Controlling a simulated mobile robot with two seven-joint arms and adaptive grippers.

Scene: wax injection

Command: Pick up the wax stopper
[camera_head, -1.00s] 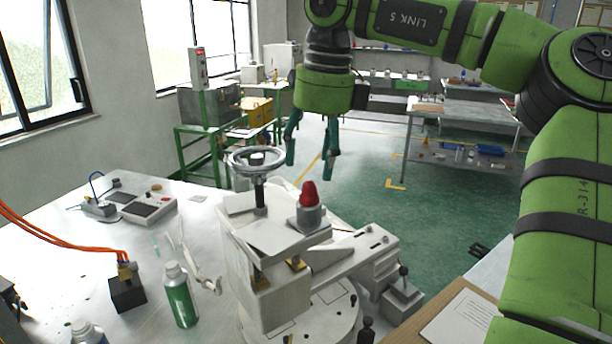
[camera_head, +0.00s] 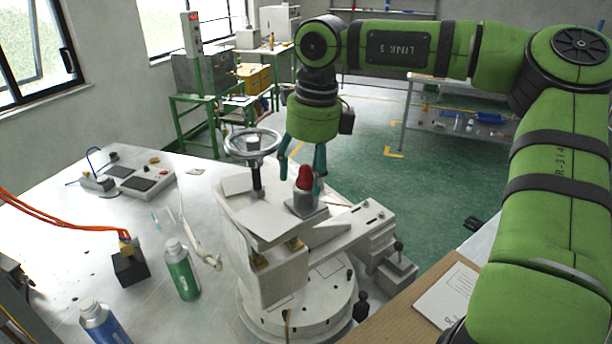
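The wax stopper, a red rounded cone (camera_head: 305,177), sits upright on a grey metal cylinder (camera_head: 305,202) on top of the white wax injection machine (camera_head: 262,262). My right gripper (camera_head: 301,178) points down from the green arm, its two teal fingers apart. One finger is left of the red stopper and the other shows behind its right side. The red stopper overlaps part of the right finger. I cannot tell whether either finger touches it. My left gripper is not in view.
A handwheel (camera_head: 252,145) stands on the machine, left of the stopper. A green bottle (camera_head: 182,270), a blue-labelled bottle (camera_head: 103,325) and a black block (camera_head: 130,266) with orange cables stand on the table (camera_head: 75,235). A board with paper (camera_head: 405,322) lies at lower right.

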